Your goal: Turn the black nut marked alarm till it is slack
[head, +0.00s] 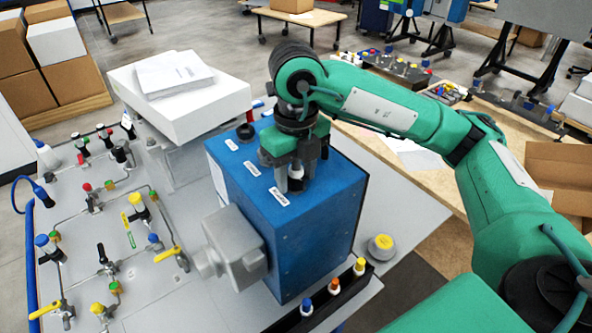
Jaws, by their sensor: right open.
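A blue analyser box (310,225) stands on the grey bench, with several white labels along its top. Their print is too small to read, so I cannot tell which one says alarm. A black nut (245,131) shows at the far end of the top. My right gripper (296,177) points down over the near end of the top, jaws open. A small black-and-white fitting (296,170) shows between its fingers, beside the nearest label (279,196). I cannot tell whether the fingers touch it. The gripper hides part of the top. My left gripper is out of view.
A grey housing (234,248) sticks out of the box's left side. A white case with papers (180,95) stands behind it. Valves and tubing cover the panel at left. A black rack (325,300) with coloured caps lies in front.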

